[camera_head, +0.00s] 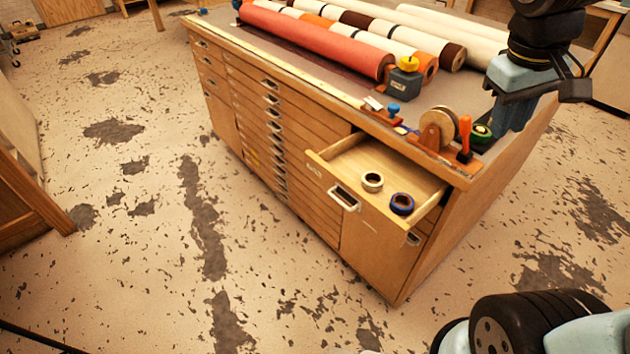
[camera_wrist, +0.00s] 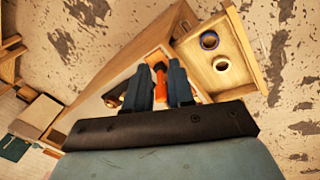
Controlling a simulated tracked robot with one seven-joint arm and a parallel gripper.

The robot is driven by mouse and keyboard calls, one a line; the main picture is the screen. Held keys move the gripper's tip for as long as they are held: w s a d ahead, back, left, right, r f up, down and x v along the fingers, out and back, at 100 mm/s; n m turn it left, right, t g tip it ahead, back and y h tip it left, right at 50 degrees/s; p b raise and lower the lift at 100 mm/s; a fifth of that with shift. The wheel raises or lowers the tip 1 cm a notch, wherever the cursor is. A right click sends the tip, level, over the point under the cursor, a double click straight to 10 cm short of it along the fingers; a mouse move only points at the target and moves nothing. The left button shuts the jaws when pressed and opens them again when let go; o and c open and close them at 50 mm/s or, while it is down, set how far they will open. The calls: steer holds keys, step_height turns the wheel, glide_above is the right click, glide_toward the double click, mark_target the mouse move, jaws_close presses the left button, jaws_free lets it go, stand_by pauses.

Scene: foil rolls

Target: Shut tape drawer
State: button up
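The tape drawer (camera_head: 430,188) is at the top right of the wooden cabinet's front and stands pulled out. It holds a cream-white tape roll (camera_head: 372,181) and a blue tape roll (camera_head: 402,203). Its metal handle (camera_head: 344,198) is on the front face. In the wrist view the open drawer (camera_wrist: 243,70) lies to the right of my fingers, with both rolls inside. My gripper (camera_wrist: 161,80) is open and empty, its two fingers apart, with an orange-handled tool showing beyond the gap. In the head view my gripper (camera_head: 505,118) is over the cabinet's right end, apart from the drawer.
Long rolls, one red (camera_head: 315,42), lie behind. The floor (camera_head: 270,270) before the drawer is clear.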

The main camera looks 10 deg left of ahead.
steer(key=w+a+f+n+h, duration=0.1)
steer(key=a+f+n, duration=0.1)
steer(key=a, duration=0.1)
steer(key=w+a+f+n+g+h, duration=0.1)
steer(key=w+a+f+n+h, duration=0.1)
steer(key=a, duration=0.1)
steer(key=w+a+f+n+h, duration=0.2)
steer(key=a, duration=0.1)
steer(key=shift+w+a, duration=0.25)
jaws_close()
steer(key=s+a+f+n+t+h, duration=0.1)
steer(key=a+f+n+t+h, duration=0.25)
steer(key=a+f+n, duration=0.55)
steer(key=s+a+f+n+t+h, duration=0.15)
steer(key=a+f+t, duration=0.3)
steer(key=a, duration=0.85)
steer(key=n+t+y, duration=0.1)
steer(key=n+t, duration=0.5)
steer(key=n, duration=0.1)
glide_toward(322, 177)
steer(key=x, duration=0.7)
steer(key=shift+s+r, duration=0.1)
steer(key=shift+r, duration=0.05)
